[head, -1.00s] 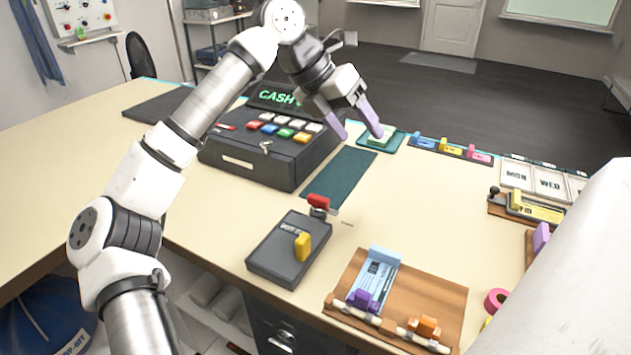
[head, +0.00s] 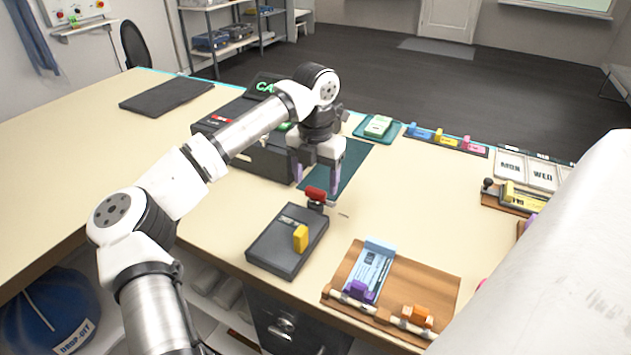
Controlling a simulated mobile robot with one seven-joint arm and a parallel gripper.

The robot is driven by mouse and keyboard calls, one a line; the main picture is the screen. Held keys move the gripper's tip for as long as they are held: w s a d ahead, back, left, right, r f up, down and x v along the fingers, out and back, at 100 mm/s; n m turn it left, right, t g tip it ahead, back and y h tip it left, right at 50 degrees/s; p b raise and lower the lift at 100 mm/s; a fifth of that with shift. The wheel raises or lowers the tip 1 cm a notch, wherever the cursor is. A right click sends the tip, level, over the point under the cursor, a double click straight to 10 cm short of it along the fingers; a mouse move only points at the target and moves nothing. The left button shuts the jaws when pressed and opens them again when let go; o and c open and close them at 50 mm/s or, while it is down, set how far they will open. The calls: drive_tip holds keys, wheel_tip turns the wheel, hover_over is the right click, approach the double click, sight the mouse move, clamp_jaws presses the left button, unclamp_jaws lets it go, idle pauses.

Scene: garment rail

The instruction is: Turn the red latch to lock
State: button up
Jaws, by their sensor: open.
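The red latch (head: 316,194) sits on a small dark mount at the back right corner of a dark box (head: 286,244). The box lies on the cream counter and carries a yellow knob (head: 300,238). My gripper (head: 318,180) points down just behind and above the red latch, with its purple fingers apart and nothing seen between them. In this view the fingers partly overlap the latch area, and I cannot tell whether they touch it.
The cash register (head: 250,155) stands behind, partly hidden by my arm. A wooden board (head: 437,295) with a blue card and clips lies to the right. A green mat (head: 350,165) lies behind my gripper. The counter right of the latch is clear.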

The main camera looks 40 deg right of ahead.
sight(321, 197)
drive_tip(key=shift+f, duration=1.35)
drive_tip(key=c, duration=1)
